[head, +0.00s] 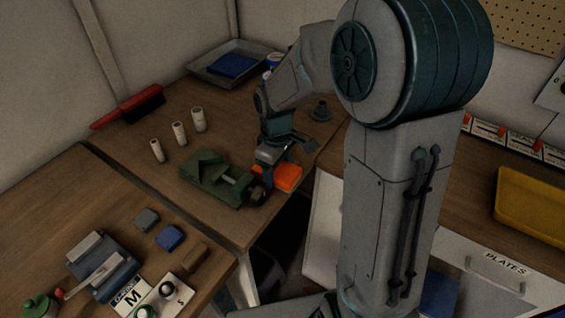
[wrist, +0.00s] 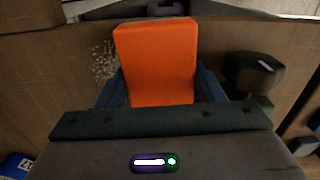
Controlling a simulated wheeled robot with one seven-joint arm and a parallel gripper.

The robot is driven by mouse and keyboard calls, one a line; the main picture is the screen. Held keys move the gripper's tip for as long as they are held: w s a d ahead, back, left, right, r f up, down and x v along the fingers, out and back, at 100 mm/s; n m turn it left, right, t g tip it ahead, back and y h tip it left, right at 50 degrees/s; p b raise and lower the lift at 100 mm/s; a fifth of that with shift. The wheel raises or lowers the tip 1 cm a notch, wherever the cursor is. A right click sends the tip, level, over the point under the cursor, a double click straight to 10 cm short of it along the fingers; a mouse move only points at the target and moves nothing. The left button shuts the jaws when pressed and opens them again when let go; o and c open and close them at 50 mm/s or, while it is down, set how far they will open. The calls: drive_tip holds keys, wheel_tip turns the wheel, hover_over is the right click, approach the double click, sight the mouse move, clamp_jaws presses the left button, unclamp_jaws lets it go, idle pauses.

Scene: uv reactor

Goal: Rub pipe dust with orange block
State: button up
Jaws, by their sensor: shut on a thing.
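My gripper (wrist: 158,88) is shut on the orange block (wrist: 154,60), with a blue finger on each side of it. In the head view the orange block (head: 288,178) shows low over the table's right edge, beside the green vise (head: 208,180). Whether the block touches the wood cannot be told. White specks like dust (wrist: 104,62) lie on the brown surface just left of the block in the wrist view. A short grey bar (head: 237,178) shows in the vise; I cannot tell if it is the pipe.
A dark rounded thing (wrist: 253,72) is close right of the block. A red-handled brush (head: 130,108) and a grey tray (head: 236,64) lie farther back. A gap opens beyond the table edge.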

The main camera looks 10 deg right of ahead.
sight(293, 159)
drive_tip(key=shift+s+a, duration=0.3)
drive_tip(key=shift+c, duration=0.2)
drive_tip(key=shift+w+d, duration=0.3)
drive_tip(key=shift+w, duration=0.1)
drive_tip(key=shift+w+d+p, duration=0.45)
drive_tip(key=shift+w+d, duration=0.6)
drive_tip(key=shift+d, duration=0.15)
drive_tip(key=shift+w+d+p, duration=0.5)
drive_tip(key=shift+w+d, duration=0.95)
drive_tip(key=shift+r+p, duration=2.2)
drive_tip(key=shift+r, duration=0.85)
drive_tip(key=shift+r, duration=0.1)
